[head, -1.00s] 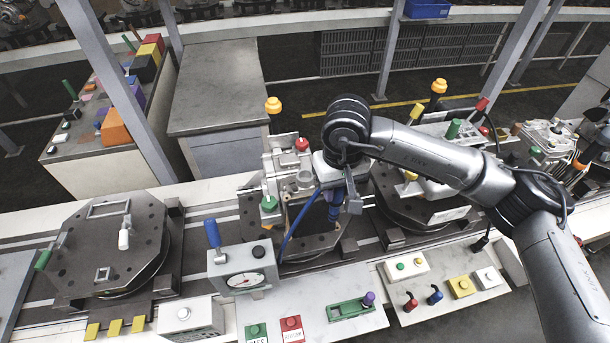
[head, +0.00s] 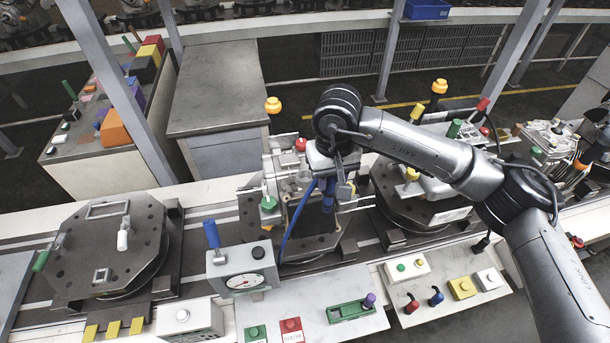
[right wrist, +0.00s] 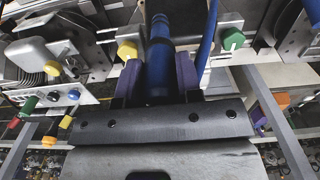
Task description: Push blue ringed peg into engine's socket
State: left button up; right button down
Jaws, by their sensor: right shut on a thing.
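The engine (head: 280,165), a light grey casting with a red cap and a green knob, sits on a dark fixture plate at the middle of the head view. My right gripper (head: 328,190) is at the engine's right side, shut on the blue peg (head: 329,205). In the right wrist view the blue peg (right wrist: 158,75), with dark rings near its far end, lies between the purple finger pads of my right gripper (right wrist: 157,75). Its far end points at a grey body. The socket is hidden, so I cannot tell whether the peg is in it. My left gripper is not in view.
A blue hose (head: 290,232) runs from near the gauge box (head: 243,272) up beside the gripper. A button panel (head: 350,333) lies in front. An empty-looking fixture plate (head: 75,255) is at left, and another loaded fixture (head: 400,210) stands close at right.

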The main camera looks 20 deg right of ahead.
jog(key=shift+w+a, duration=0.1)
jog(key=shift+w, duration=0.65)
jog(key=shift+m, duration=0.3)
jog(key=shift+w+a, duration=0.15)
jog(key=shift+w, duration=0.85)
jog(key=shift+w+a, duration=0.15)
jog(key=shift+w, duration=0.85)
jog(key=shift+w, duration=0.25)
jog(key=shift+w+a, duration=0.1)
jog(key=shift+w, duration=0.35)
jog(key=shift+w, duration=0.4)
jog(key=shift+w+a, duration=0.1)
jog(key=shift+w, duration=0.25)
jog(key=shift+w, duration=0.25)
